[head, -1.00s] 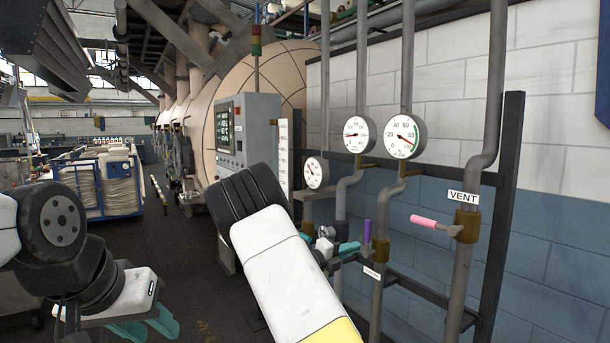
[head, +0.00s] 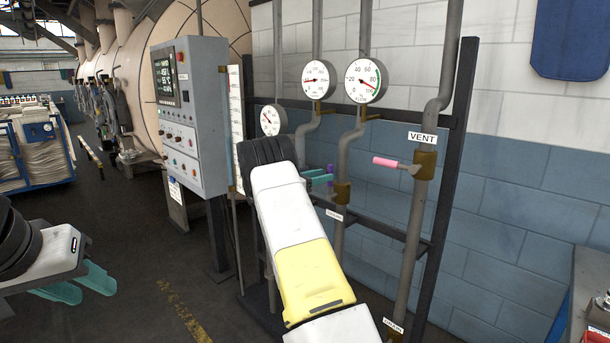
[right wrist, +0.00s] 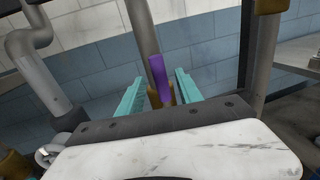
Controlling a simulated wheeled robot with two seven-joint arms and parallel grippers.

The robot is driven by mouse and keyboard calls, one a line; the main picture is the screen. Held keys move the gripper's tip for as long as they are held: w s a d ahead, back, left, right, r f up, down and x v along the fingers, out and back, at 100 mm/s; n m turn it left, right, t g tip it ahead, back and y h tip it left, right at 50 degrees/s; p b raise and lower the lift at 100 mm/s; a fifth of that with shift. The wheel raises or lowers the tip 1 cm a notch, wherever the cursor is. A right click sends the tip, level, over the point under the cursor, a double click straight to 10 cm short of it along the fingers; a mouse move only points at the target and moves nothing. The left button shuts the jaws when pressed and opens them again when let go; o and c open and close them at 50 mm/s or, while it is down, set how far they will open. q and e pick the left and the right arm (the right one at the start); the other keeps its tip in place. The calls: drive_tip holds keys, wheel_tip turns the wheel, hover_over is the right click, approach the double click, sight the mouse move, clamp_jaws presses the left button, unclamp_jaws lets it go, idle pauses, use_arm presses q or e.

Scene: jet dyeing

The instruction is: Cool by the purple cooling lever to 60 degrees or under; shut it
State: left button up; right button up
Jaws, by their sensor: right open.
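The purple cooling lever (head: 330,169) stands upright on a pipe fitting, partly hidden by my fingers in the head view. In the right wrist view the lever (right wrist: 158,78) rises between the two teal fingers of my right gripper (right wrist: 160,88), with a gap on both sides. My right gripper (head: 319,178) is open around the lever. My left gripper (head: 80,286) is open and empty at the far left, away from the pipes.
A pink-handled vent lever (head: 386,162) sticks out to the right of the purple one. Other dials (head: 318,80) hang on the pipes. A grey control panel (head: 205,150) stands left of my right arm. The floor at lower left is clear.

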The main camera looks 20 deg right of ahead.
drive_tip(key=shift+w+d, duration=0.2)
drive_tip(key=shift+d, duration=0.75)
drive_tip(key=shift+w+d, duration=0.2)
drive_tip(key=shift+d, duration=0.75)
clamp_jaws()
